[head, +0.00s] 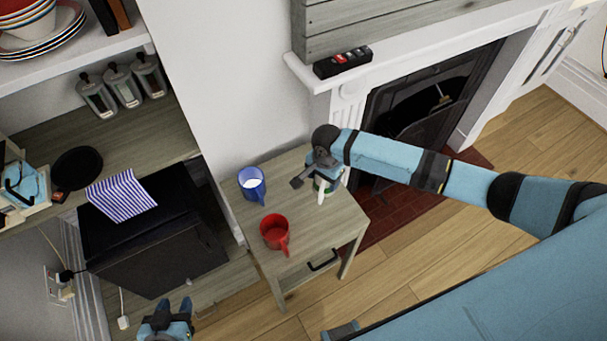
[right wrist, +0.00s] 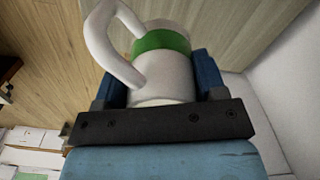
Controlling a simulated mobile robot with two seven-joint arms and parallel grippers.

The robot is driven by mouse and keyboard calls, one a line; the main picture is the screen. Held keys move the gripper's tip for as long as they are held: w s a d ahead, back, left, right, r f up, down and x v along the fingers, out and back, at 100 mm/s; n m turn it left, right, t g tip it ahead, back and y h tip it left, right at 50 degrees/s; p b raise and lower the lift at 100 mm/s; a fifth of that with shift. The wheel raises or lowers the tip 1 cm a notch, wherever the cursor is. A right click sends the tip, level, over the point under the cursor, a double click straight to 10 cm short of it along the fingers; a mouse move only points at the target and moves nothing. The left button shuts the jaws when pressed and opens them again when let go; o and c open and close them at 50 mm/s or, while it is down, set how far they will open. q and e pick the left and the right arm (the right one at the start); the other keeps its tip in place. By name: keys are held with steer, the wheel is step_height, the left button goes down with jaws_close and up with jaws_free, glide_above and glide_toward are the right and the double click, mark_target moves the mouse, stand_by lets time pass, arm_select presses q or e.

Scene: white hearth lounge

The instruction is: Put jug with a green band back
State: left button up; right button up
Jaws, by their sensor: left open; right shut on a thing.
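The jug with a green band (head: 325,190) is white with a white handle, at the right part of the small wooden side table (head: 305,210). My right gripper (head: 316,172) is shut on it from above and partly hides it. In the right wrist view the jug (right wrist: 160,42) sits between the two blue fingers, with its handle to the left. I cannot tell whether its base touches the tabletop. My left gripper (head: 167,322) is open and empty at the bottom left, low in front of the shelves and away from the table.
A blue mug (head: 252,184) and a red mug (head: 274,232) stand on the same table, left of the jug. A fireplace (head: 425,95) is behind and right. Open floor lies in front.

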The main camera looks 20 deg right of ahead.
steer(key=shift+d+f, duration=0.2)
steer(key=shift+f, duration=0.2)
steer(key=shift+f+b, duration=0.5)
steer(key=shift+b, duration=0.35)
step_height(320, 180, down, 4)
steer(key=b, duration=0.6)
steer(key=shift+f, duration=0.25)
steer(key=shift+f+b, duration=0.45)
steer(key=shift+b, duration=0.25)
steer(key=shift+f, duration=0.1)
steer(key=shift+f, duration=0.5)
steer(key=o, duration=1.2)
steer(key=shift+f, duration=0.1)
steer(key=shift+o, duration=0.2)
